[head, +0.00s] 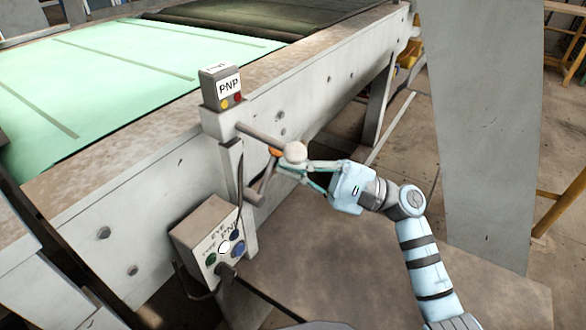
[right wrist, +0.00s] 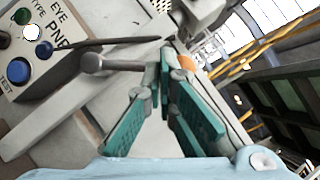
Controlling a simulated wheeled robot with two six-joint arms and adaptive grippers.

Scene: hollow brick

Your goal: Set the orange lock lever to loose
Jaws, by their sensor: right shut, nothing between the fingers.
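The orange lock lever (head: 275,151) shows only as a small orange piece beside a pale round knob (head: 295,152), on a grey rod (head: 262,137) that sticks out from the conveyor's bracket. Its orange part also shows in the right wrist view (right wrist: 186,62), just past my fingertips. Most of the lever is hidden behind my fingers and the knob. My right gripper (head: 284,168) is shut and empty, with its teal-padded fingertips close beside the lever, just below the knob. I cannot tell whether they touch. My left gripper is not in view.
A control box (head: 208,240) with buttons and a cable hangs on the bracket, left of my right gripper. The conveyor (head: 105,195) with a green belt fills the left. A grey post (head: 485,130) stands at right.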

